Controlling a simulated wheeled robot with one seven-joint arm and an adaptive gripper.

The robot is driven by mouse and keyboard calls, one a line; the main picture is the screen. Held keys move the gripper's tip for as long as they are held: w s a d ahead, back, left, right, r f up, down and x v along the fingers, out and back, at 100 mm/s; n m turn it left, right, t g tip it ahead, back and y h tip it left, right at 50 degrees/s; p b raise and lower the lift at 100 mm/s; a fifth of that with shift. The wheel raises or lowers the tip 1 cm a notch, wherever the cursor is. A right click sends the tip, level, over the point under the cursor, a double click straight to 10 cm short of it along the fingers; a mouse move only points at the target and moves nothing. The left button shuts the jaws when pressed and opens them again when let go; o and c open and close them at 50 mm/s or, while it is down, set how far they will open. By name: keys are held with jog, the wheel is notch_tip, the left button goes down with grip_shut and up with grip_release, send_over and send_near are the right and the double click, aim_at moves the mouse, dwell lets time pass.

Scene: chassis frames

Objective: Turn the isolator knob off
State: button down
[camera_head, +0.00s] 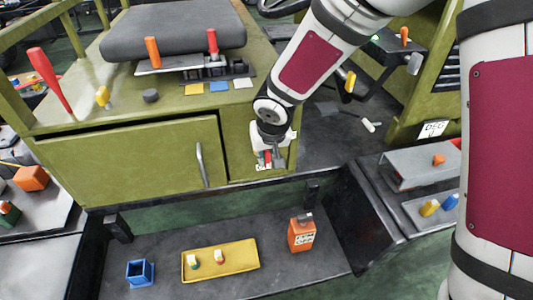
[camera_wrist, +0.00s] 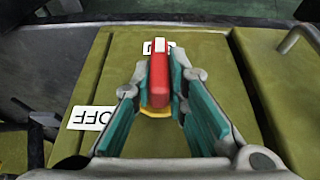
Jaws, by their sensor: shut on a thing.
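The isolator knob (camera_wrist: 158,82) is a red bar with a white mark at its far end, on a yellow base (camera_wrist: 155,111). It stands on a green panel (camera_wrist: 205,52) in the wrist view. The bar points up the picture toward a partly hidden white label (camera_wrist: 150,47), which I cannot read fully. A white OFF label (camera_wrist: 91,118) lies to the left of the knob. My gripper (camera_wrist: 162,76) has its teal-padded fingers on both sides of the red bar, shut on it. In the head view my gripper (camera_head: 267,157) is at the cabinet's right front panel and mostly hides the knob.
The green cabinet (camera_head: 130,155) carries a black seat and several coloured levers, including a red one (camera_head: 50,80). A grey shelf (camera_head: 200,285) below holds a yellow tray (camera_head: 243,265), a blue cup (camera_head: 140,273) and an orange box (camera_head: 301,236). A door handle (camera_head: 201,163) projects left of my gripper.

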jog(key=shift+w+f+h+b, duration=0.15)
jog(key=shift+h+b, duration=0.35)
jog(key=shift+b, duration=0.95)
jog(key=shift+a+f+t+h+b, duration=0.15)
jog(key=shift+t+h+b, duration=0.25)
jog(key=shift+b, duration=0.85)
jog(key=h+b, duration=0.1)
jog(key=b, duration=0.2)
jog(key=shift+a+n+t+h+b, duration=0.15)
jog(key=shift+n+t+h+b, duration=0.15)
jog(key=shift+n+h+b, duration=0.1)
jog(key=n+t+h+b, duration=0.1)
jog(key=t+h+b, duration=0.1)
jog(key=h+b, duration=0.1)
jog(key=n+t+h+b, duration=0.1)
jog(key=h+b, duration=0.2)
jog(key=h, duration=0.1)
jog(key=n+t+h+b, duration=0.1)
jog(key=t+h+b, duration=0.1)
jog(key=h+b, duration=0.2)
jog(key=shift+s+a+f+n+t, duration=0.3)
jog(key=shift+a+f, duration=0.1)
jog(key=shift+h, duration=0.4)
jog(key=c, duration=1.6)
grip_release()
